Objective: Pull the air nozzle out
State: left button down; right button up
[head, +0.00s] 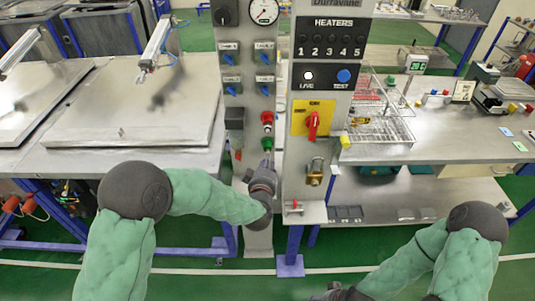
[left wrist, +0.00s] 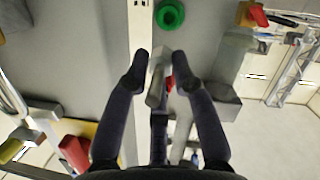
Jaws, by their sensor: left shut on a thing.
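The air nozzle (left wrist: 156,88), a grey metal piece, shows in the left wrist view between the two dark fingers of my left gripper (left wrist: 161,72). In the head view my left gripper (head: 267,166) is at the narrow control column, just below a green fitting (head: 267,143). The gripper is shut on the nozzle. The green fitting also shows as a ring in the left wrist view (left wrist: 170,14), apart from the fingers. In the head view the nozzle is mostly hidden by the gripper. My right gripper (head: 334,291) is at the bottom edge, partly cut off.
The heater panel (head: 330,60) with a red switch (head: 312,123) stands right of the column. A brass padlock (head: 316,171) hangs below it. Metal lids (head: 135,105) cover the left bench. A wire rack (head: 378,115) stands on the right bench.

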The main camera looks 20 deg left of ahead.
pick_arm(q)
jog(key=shift+s+d+r+p, duration=0.15)
jog(key=shift+s+r+p, duration=0.35)
jog(key=shift+r, duration=0.2)
jog(key=shift+s+d+r+p, duration=0.1)
jog(key=shift+s+r+p, duration=0.35)
jog(key=shift+r, duration=0.25)
jog(key=shift+s+d+r+p, duration=0.15)
jog(key=shift+s+r+p, duration=0.25)
jog(key=shift+r+p, duration=0.25)
jog(key=shift+f, duration=0.1)
